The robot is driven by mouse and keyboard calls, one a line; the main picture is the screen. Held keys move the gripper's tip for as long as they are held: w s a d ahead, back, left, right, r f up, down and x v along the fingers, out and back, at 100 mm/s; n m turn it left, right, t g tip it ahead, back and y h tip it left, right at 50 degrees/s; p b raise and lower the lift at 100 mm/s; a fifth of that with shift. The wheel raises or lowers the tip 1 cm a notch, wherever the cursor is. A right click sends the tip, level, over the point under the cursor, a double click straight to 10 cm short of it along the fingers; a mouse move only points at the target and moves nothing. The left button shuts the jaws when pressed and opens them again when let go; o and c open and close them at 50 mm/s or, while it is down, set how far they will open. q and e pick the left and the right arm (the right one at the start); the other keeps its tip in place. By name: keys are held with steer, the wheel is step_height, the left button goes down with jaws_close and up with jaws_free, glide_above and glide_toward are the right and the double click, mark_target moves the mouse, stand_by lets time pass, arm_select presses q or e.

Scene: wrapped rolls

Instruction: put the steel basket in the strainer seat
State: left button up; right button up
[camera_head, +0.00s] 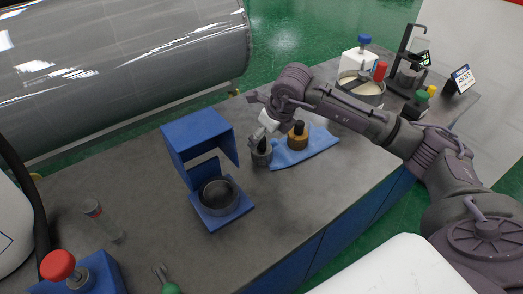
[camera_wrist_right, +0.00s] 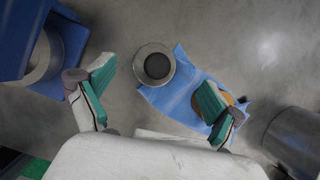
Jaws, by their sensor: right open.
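The steel basket (camera_head: 262,157) stands upright on the grey worktop, a small grey round cup with a dark middle. It also shows in the right wrist view (camera_wrist_right: 141,64), touching or nearly touching the edge of the blue cloth. The strainer seat (camera_head: 220,208) is a grey ring in the base of a blue stand, left of the basket; part of it shows in the right wrist view (camera_wrist_right: 47,60). My right gripper (camera_head: 265,129) is open and empty above the basket, its green-padded fingers spread on either side in the right wrist view (camera_wrist_right: 155,80). My left gripper is not in view.
A wooden piece with a black knob (camera_head: 298,136) stands on the blue cloth (camera_head: 312,147); my right finger partly hides it in the wrist view. A clear tube (camera_head: 102,220) and red knob (camera_head: 58,265) are at left.

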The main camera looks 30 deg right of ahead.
mark_target(261, 145)
steer(key=shift+a+f, duration=0.1)
steer(key=shift+f, duration=0.35)
steer(key=p+x, duration=0.1)
steer(key=x, duration=0.2)
steer(key=shift+f+p, duration=0.3)
steer(key=shift+f, duration=0.05)
steer(key=shift+w+a+f, duration=0.1)
steer(key=shift+w+f, duration=0.05)
steer(key=shift+f, duration=0.2)
steer(key=shift+c, duration=0.2)
